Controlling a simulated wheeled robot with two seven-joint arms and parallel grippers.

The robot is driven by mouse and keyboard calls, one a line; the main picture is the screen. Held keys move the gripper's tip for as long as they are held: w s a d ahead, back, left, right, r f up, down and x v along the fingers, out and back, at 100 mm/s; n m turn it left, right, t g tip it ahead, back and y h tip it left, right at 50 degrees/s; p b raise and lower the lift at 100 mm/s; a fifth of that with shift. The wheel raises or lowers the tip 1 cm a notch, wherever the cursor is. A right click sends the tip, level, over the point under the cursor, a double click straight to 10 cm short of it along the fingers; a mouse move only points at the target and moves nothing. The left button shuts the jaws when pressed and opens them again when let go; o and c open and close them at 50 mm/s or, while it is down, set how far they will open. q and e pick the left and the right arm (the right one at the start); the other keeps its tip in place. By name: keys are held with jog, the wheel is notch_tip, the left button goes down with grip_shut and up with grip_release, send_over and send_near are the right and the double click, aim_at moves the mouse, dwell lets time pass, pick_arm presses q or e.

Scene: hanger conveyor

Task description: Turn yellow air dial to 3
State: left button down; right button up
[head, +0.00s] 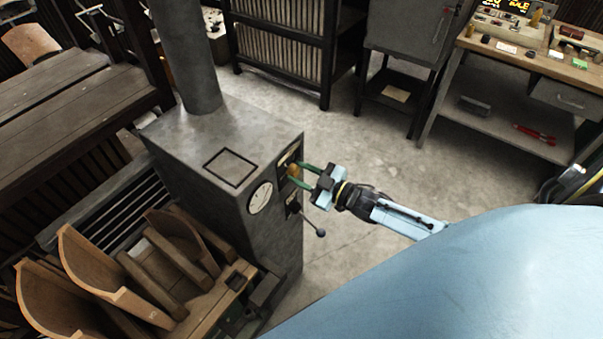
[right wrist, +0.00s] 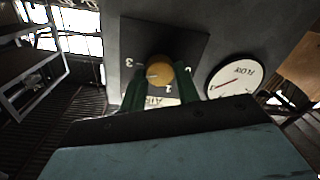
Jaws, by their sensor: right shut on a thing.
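The yellow air dial (right wrist: 159,73) sits on a dark plate (right wrist: 165,38) on the grey cabinet's face. It also shows in the head view (head: 293,170). I cannot tell clearly which number the dial points at. My right gripper (right wrist: 160,88) has its green fingers on either side of the knob, shut on it. In the head view the right gripper (head: 301,176) reaches the cabinet from the right. My left gripper is not in view.
In the head view, a lever with a ball end (head: 320,233) sticks out below. Curved wooden pieces (head: 95,265) stand at lower left. A workbench (head: 560,70) is at upper right. Floor right of the cabinet is clear.

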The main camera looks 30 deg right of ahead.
jog(key=shift+m, duration=1.1)
jog(key=o, duration=1)
jog(key=shift+c, duration=0.2)
jog(key=v, duration=1.3)
jog(key=shift+s, duration=0.15)
jog(key=shift+d+f, duration=0.1)
jog(key=shift+d, duration=0.05)
